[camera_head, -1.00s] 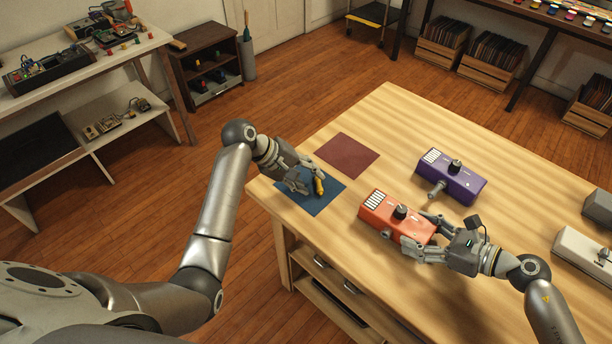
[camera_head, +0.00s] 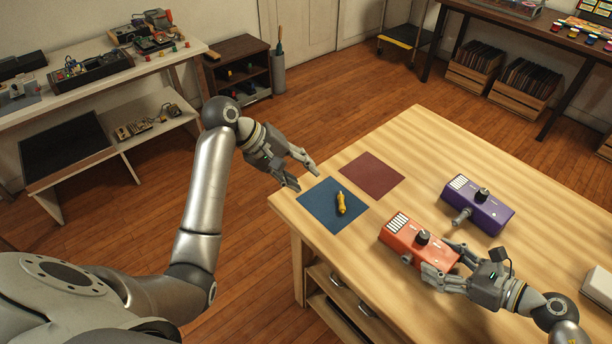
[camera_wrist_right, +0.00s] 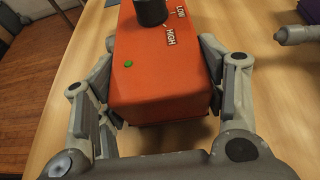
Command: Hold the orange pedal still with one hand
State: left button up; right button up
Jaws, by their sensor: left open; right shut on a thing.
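The orange pedal (camera_head: 416,241) sits on the wooden table, with a black knob and a striped white patch on top. My right gripper (camera_head: 446,267) is shut on its near right end, one finger on each side. In the right wrist view the orange pedal (camera_wrist_right: 160,65) fills the space between the fingers of my right gripper (camera_wrist_right: 155,85), with "LOW" and "HIGH" lettering by the knob and a green dot on top. My left gripper (camera_head: 304,174) is open and empty, above the table's left corner beside the blue mat.
A purple pedal (camera_head: 482,207) with a jack sticking out stands behind the orange one. A white box (camera_head: 598,288) is at the right edge.

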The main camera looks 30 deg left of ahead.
jog(key=o, duration=1.3)
jog(key=v, duration=1.2)
notch_tip(320, 180, up, 10)
jog(key=p, duration=0.5)
